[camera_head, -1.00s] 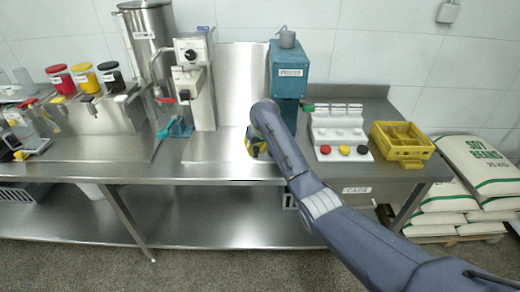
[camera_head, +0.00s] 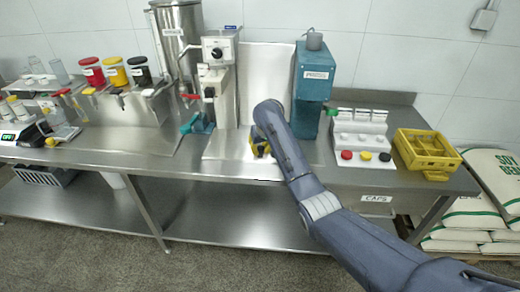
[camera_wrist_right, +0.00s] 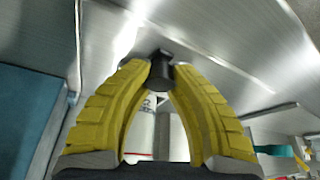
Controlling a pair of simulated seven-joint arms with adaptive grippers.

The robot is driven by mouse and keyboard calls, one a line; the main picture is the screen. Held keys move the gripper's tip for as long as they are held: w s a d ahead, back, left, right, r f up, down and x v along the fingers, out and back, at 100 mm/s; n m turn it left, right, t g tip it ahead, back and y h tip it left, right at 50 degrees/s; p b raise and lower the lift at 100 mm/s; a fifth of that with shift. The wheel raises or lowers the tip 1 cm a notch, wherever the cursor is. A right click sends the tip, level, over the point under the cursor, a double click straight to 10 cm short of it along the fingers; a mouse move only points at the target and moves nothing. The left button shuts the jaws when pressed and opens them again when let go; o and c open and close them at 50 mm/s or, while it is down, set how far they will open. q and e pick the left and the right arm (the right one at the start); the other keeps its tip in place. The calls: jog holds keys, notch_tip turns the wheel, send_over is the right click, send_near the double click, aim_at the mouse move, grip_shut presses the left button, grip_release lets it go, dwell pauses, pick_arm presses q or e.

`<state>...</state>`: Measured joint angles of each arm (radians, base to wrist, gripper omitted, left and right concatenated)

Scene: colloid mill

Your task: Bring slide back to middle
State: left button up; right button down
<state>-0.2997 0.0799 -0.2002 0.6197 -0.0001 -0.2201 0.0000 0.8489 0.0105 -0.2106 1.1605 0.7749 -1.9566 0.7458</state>
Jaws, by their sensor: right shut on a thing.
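My right gripper (camera_head: 259,150) is over the steel bench in front of the upright steel panel (camera_head: 265,85), between the grey-white mill machine (camera_head: 217,85) and the blue machine (camera_head: 314,75). In the right wrist view, the yellow fingers of my right gripper (camera_wrist_right: 160,75) are shut on a short dark knob (camera_wrist_right: 160,76) beside a bright steel surface. The knob appears to be a handle; which part is the slide cannot be told for certain. The forearm hides part of the bench and the blue machine's foot. My left gripper is not in view.
A white cap rack (camera_head: 360,136) with red, yellow and black caps and a yellow crate (camera_head: 427,152) stand to the right. A teal clamp with a red handle (camera_head: 193,122) is left of the gripper. Jars and a scale (camera_head: 20,135) are further left.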

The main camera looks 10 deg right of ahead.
jog(key=c, duration=1.6)
grip_release()
jog(key=shift+w+d+r, duration=0.1)
jog(key=shift+w+r, duration=0.05)
jog(key=shift+r, duration=0.05)
jog(key=shift+c, duration=0.2)
jog(key=o, duration=0.6)
jog(key=shift+f, duration=0.2)
jog(key=shift+v, duration=6.05)
